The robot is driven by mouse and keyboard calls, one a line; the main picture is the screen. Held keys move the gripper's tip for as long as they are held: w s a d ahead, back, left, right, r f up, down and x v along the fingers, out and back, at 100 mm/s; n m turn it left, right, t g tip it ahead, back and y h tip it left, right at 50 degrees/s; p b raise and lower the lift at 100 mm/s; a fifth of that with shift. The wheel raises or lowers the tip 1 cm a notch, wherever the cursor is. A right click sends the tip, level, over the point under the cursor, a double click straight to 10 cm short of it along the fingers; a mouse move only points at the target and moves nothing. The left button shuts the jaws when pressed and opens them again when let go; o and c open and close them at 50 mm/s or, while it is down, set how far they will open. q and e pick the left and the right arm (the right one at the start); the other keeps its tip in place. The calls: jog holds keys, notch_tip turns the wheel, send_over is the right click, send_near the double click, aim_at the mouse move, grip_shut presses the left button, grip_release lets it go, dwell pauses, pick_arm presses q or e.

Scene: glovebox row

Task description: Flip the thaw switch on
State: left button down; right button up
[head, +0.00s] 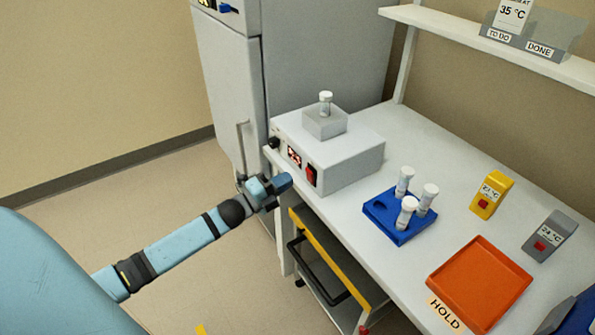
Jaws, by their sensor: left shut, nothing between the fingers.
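The thaw unit (345,158) is a light grey box at the left end of the white bench. Its front has a red lit display (294,156), a dark knob (274,143) and a red rocker switch (311,175), which I take to be the thaw switch. Which way the rocker is tipped is too small to tell. My left gripper (284,182) is shut and empty, just left of the switch and in front of the unit's front face. A small gap seems to show between fingertips and switch. My right gripper is not in view.
A capped vial (325,104) stands in the grey block (323,124) on the unit. A blue rack (382,208) holds three vials. An orange tray (480,285), yellow timer (491,195) and grey timer (549,236) lie right. A yellow-edged cart (330,258) stands below the bench.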

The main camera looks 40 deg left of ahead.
aim_at(310, 163)
pick_arm(q)
jog(key=x, duration=0.3)
jog(key=shift+w+d+r, duration=0.1)
jog(key=shift+w+d, duration=0.15)
jog(key=shift+w, duration=0.35)
jog(key=p, duration=0.1)
jog(key=r+p, duration=0.1)
jog(key=p, duration=0.1)
jog(key=shift+w+d+g, duration=0.1)
jog(key=shift+w+g, duration=0.2)
jog(key=shift+g, duration=0.1)
jog(key=shift+f+b, duration=0.4)
